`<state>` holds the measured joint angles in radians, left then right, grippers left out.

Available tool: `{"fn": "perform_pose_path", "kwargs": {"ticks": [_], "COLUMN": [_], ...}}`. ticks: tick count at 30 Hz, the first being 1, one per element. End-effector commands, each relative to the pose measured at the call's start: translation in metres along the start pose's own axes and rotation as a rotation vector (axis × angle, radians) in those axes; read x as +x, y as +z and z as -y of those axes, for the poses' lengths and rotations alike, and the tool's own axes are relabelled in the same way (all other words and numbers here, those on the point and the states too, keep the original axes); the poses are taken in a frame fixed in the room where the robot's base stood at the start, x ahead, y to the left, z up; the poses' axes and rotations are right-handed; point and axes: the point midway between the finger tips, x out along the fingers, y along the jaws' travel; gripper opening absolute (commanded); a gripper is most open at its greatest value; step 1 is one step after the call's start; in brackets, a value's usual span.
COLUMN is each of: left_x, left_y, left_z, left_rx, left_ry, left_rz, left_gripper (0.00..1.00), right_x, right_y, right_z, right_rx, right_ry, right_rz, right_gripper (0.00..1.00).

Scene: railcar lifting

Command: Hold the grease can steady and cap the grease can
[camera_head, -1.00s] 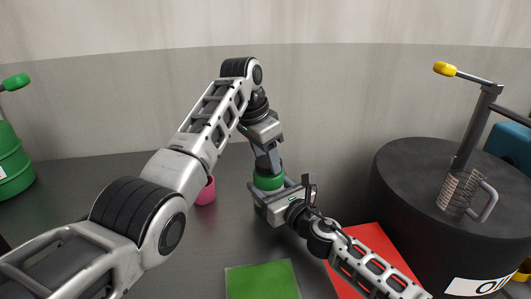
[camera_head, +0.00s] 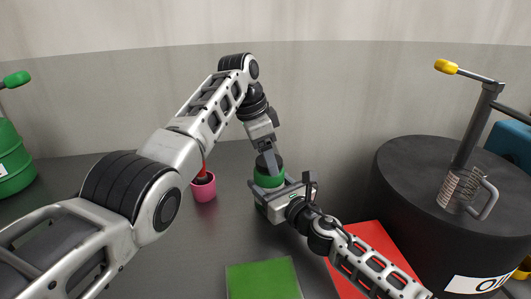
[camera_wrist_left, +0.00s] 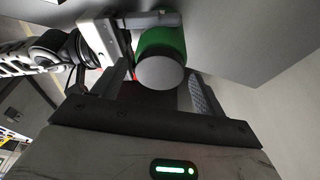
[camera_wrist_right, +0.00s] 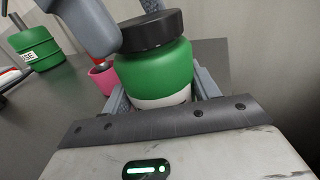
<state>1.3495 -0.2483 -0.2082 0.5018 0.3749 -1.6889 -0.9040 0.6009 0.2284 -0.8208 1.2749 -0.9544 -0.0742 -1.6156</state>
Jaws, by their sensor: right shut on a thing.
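The green grease can (camera_head: 268,180) stands on the dark table, with a black cap (camera_head: 268,161) on its top. In the right wrist view the cap (camera_wrist_right: 152,30) sits on the can's mouth and looks roughly level; I cannot tell whether it is tight. My right gripper (camera_head: 272,193) is shut around the can's body (camera_wrist_right: 155,72). My left gripper (camera_head: 270,165) is angled down close by the cap, with its fingers apart. In the left wrist view the can (camera_wrist_left: 160,42) shows end-on beyond the parted fingers (camera_wrist_left: 160,90), which do not grip it.
A pink cup (camera_head: 204,189) with a red-handled item stands left of the can. A green mat (camera_head: 262,280) and red mat (camera_head: 365,240) lie in front. A large black drum (camera_head: 400,210) with a pump fills the right. A green drum (camera_head: 12,165) stands far left.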

Motion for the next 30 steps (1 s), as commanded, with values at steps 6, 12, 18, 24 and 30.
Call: {"fn": "perform_pose_path", "kwargs": {"ticks": [6,12,18,24,30], "left_x": [-0.012,-0.037,-0.043,-0.043,-0.043], "left_y": [-0.004,-0.011,-0.012,-0.012,-0.012], "left_z": [0.000,0.000,-0.001,0.000,0.000], "left_rx": [0.000,0.000,-0.001,-0.001,-0.001], "left_ry": [-0.002,0.000,0.002,0.001,0.001], "left_rz": [-0.001,0.000,0.000,0.000,0.000], "left_gripper": [0.72,0.72,0.72,0.86,0.98], "right_x": [0.000,0.000,0.000,-0.001,-0.001], "right_y": [-0.002,-0.002,-0.002,-0.002,-0.002], "right_z": [0.000,0.000,0.000,0.000,0.000], "right_rx": [0.000,0.000,0.000,0.000,0.000], "right_ry": [-0.001,-0.001,-0.001,-0.001,-0.001], "right_rz": [-0.003,-0.003,-0.003,-0.003,-0.003], "right_gripper": [0.00,0.00,0.00,0.00,0.00]}}
